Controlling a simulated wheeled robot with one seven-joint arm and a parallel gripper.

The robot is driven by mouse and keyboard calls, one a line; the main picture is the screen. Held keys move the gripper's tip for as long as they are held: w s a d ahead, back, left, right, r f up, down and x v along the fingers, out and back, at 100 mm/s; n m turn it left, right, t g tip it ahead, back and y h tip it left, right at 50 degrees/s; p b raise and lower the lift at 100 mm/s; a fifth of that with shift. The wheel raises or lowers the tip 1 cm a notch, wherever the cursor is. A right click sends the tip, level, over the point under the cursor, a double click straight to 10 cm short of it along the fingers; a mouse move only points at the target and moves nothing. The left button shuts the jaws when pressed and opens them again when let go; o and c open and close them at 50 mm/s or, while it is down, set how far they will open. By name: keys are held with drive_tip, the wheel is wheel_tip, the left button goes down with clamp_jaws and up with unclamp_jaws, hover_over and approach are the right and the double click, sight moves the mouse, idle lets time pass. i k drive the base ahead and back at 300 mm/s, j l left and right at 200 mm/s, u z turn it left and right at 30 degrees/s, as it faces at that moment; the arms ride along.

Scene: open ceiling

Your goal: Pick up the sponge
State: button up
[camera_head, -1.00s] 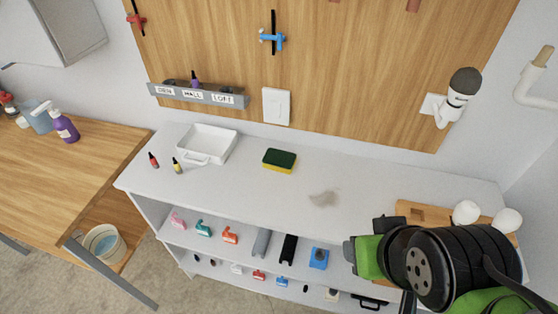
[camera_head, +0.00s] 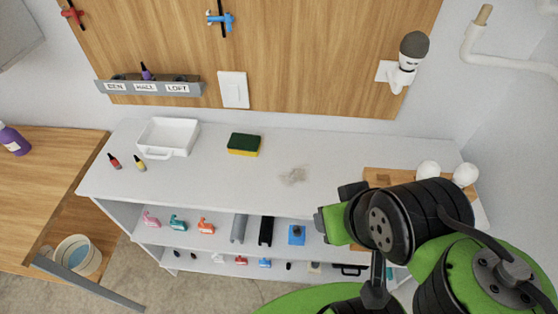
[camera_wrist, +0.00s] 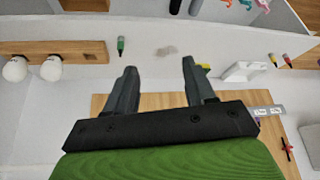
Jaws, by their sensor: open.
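The sponge (camera_head: 244,145), dark green on top with a yellow underside, lies flat on the white worktop (camera_head: 335,160), right of the white tray. In the wrist view only a yellow bit of the sponge (camera_wrist: 204,67) shows beside the right finger, which hides the rest. My gripper (camera_wrist: 159,64) is open, its two dark fingers spread with nothing between them. It is apart from the sponge. In the head view my arm fills the lower right, and the fingers cannot be made out there.
A wooden block with white bulbs (camera_head: 428,171) is farther right. A wooden panel (camera_head: 300,60) rises behind.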

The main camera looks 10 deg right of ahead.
sight(246, 145)
drive_tip(key=i+j+u, duration=0.1)
drive_tip(key=j+u, duration=0.25)
drive_tip(key=i+j+u, duration=0.1)
drive_tip(key=u, duration=0.3)
drive_tip(key=i+j+u, duration=0.15)
drive_tip(key=j+u, duration=0.2)
